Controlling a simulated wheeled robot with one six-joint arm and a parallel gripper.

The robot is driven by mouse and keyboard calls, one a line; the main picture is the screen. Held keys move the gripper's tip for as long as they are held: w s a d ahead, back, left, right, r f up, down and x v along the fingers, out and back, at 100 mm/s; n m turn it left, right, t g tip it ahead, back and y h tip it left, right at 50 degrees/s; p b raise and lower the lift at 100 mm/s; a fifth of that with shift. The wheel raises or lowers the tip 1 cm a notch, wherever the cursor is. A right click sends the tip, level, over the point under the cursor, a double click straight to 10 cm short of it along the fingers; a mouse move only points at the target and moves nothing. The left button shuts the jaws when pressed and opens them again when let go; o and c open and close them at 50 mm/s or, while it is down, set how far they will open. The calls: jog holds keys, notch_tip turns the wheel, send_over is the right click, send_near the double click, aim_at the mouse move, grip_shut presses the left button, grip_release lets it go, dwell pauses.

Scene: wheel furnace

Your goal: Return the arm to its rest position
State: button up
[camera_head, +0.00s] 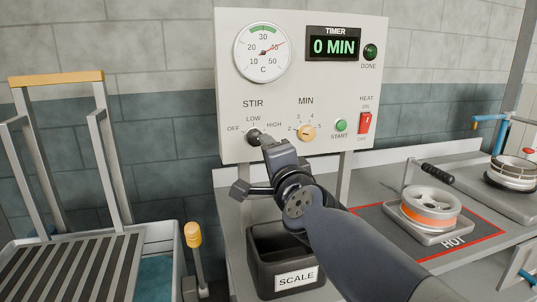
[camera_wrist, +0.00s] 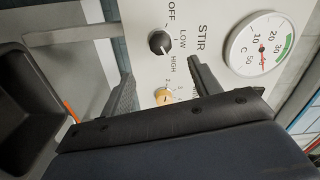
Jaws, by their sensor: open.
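My gripper (camera_head: 268,145) is in front of the control panel (camera_head: 225,60), just below and right of the black STIR knob (camera_head: 253,135). In the wrist view its two fingers (camera_wrist: 160,62) are spread apart with nothing between them. The STIR knob (camera_wrist: 160,42) shows beyond the fingertips, apart from them; its pale mark seems turned toward HIGH. The yellow MIN knob (camera_wrist: 164,97) shows between the fingers, further back on the panel. My arm reaches in from the lower right of the head view.
A black SCALE bin (camera_head: 262,262) stands below my gripper. Right are a hot plate (camera_head: 430,238) with an orange-banded wheel (camera_head: 430,208) and a black-handled tool (camera_head: 438,174). A slatted rack (camera_head: 75,265) and yellow-topped lever (camera_head: 193,235) are left. The timer (camera_head: 333,46) reads 0 MIN.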

aim_at(257, 140)
jog(key=x, duration=1.1)
jog(key=shift+b, duration=0.4)
jog(key=shift+s, duration=0.1)
